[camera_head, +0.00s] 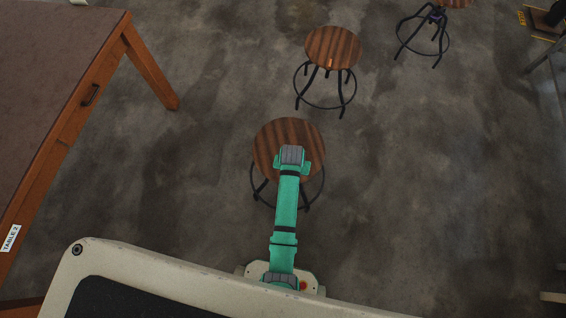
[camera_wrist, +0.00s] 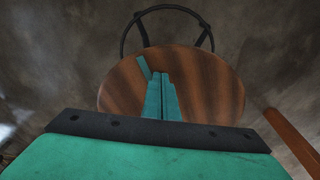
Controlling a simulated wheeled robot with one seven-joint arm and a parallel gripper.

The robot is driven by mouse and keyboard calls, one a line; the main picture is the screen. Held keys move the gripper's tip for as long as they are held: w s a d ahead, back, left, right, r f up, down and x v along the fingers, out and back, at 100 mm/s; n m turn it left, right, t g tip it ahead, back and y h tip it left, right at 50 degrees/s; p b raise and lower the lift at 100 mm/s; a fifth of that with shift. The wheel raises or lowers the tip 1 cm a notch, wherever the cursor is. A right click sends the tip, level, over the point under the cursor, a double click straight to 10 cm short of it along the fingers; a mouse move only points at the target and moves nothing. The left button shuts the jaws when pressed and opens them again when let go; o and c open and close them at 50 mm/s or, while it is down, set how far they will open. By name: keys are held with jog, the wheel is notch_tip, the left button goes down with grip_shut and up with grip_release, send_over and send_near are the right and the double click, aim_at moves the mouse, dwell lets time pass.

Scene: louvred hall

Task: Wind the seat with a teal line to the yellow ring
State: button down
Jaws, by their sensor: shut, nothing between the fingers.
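The nearest stool has a round brown wooden seat (camera_head: 270,135) on black legs with a foot ring. My teal arm reaches over this seat and hides part of it; my gripper is hidden beneath the arm in the head view. In the wrist view my gripper (camera_wrist: 161,76) shows as two teal fingers, shut together and empty, in front of the seat (camera_wrist: 210,85). I cannot tell whether they touch it. A short teal strip (camera_wrist: 144,66) shows beside the fingertips; I cannot tell if it is a line on the seat. I see no yellow ring.
A second stool (camera_head: 333,45) with a small orange mark stands behind, and a third stool (camera_head: 437,18) with a purple mark stands at the top right. A brown table (camera_head: 60,70) with a drawer is at left.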

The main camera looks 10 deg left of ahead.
jog(key=a, duration=0.3)
jog(key=s+a+f, duration=0.1)
jog(key=shift+s+a, duration=0.1)
jog(key=shift+a, duration=0.15)
jog(key=shift+d+r, duration=0.2)
jog(key=shift+r, duration=0.2)
jog(key=r, duration=0.6)
jog(key=shift+w+a+r, duration=0.15)
jog(key=shift+w+r, duration=0.05)
jog(key=shift+r, duration=0.65)
